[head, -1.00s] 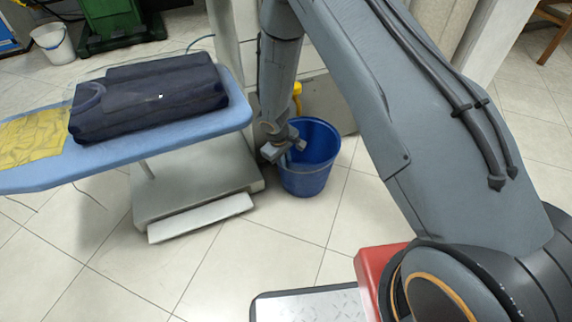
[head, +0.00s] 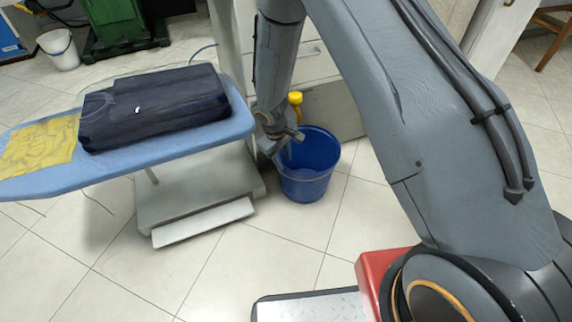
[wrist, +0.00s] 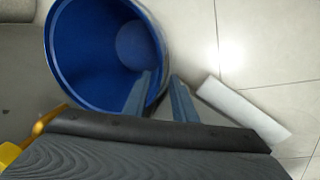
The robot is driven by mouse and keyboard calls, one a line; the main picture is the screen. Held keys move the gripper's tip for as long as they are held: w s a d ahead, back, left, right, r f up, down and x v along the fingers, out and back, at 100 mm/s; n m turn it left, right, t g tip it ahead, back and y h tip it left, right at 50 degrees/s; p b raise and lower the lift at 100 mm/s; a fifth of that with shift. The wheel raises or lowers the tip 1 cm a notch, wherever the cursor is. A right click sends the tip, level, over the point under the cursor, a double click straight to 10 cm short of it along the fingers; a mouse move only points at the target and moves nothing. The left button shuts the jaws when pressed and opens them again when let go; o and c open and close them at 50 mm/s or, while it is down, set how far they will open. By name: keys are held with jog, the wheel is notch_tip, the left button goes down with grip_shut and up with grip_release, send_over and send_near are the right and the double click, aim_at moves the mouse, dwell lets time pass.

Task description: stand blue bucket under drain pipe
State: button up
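The blue bucket (head: 310,178) stands upright on the tiled floor, beside the ironing table's base and in front of a pale cabinet. In the wrist view, its open mouth (wrist: 95,50) shows and looks empty. A yellow fitting (head: 296,98), perhaps the drain pipe's end, shows just above and behind the bucket's rim. Yellow parts (wrist: 45,121) also show at the wrist view's left. My gripper (head: 290,145) is at the bucket's left rim, pointing down. In the wrist view, my gripper (wrist: 162,76) has its fingers apart, one over the mouth and one outside. Contact with the rim is unclear.
A blue ironing board (head: 120,150) with a dark folded garment (head: 155,108) and yellow cloth (head: 40,145) stands to the left. Its pale foot plate (head: 203,223) juts out near the bucket. Floor in front and right is clear. A white bucket (head: 58,48) stands far left.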

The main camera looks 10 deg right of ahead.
jog(key=s+a+r+p, duration=0.1)
jog(key=s+a+r, duration=0.3)
jog(key=s+r, duration=0.5)
jog(key=s+a+r, duration=0.3)
jog(key=s+r, duration=0.3)
jog(key=r, duration=0.8)
jog(key=s+r+y, duration=0.1)
jog(key=s+r, duration=0.3)
jog(key=s, duration=0.5)
jog(key=s+r+m+g+y, duration=0.1)
jog(key=s+r, duration=0.3)
jog(key=s, duration=0.4)
jog(key=shift+s+a+r, duration=0.15)
jog(key=shift+s+r, duration=0.05)
jog(key=shift+s, duration=0.2)
jog(key=d+r+m+p, duration=0.3)
jog(key=d+r+p, duration=0.7)
jog(key=r+p, duration=0.3)
jog(key=d+r+m+p, duration=0.4)
jog(key=d+r+p, duration=0.7)
jog(key=r+p, duration=0.3)
jog(key=shift+p, duration=1)
